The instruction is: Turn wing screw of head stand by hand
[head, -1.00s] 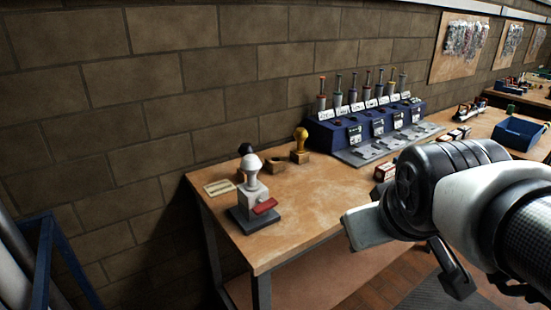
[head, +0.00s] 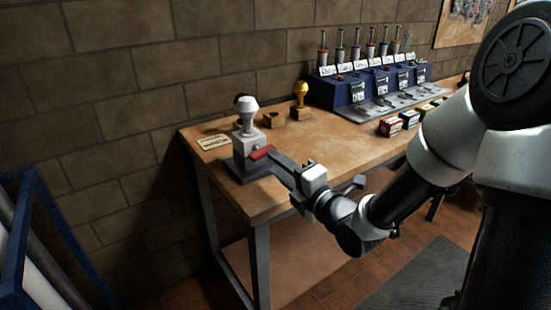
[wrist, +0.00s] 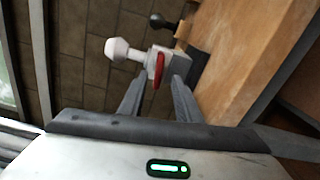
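The head stand (head: 251,146) is a pale block on a dark base at the near left corner of the bench, with a white rounded head on top. Its red wing screw (head: 262,153) sticks out from the side towards my gripper (head: 272,158). In the wrist view the red wing screw (wrist: 159,70) appears between the two fingertips of my gripper (wrist: 157,82). The fingers are apart, with a gap on both sides of the wing. I cannot tell how deep it sits between them. The head stand (wrist: 182,60) stands just beyond the tips.
A card (head: 213,142) lies left of the stand. A yellow-knobbed stamp (head: 300,97) and a brown block (head: 273,121) stand behind. A blue rack (head: 365,85) and small boxes (head: 390,127) are to the right. A blue frame (head: 35,200) stands left of the bench (head: 320,145).

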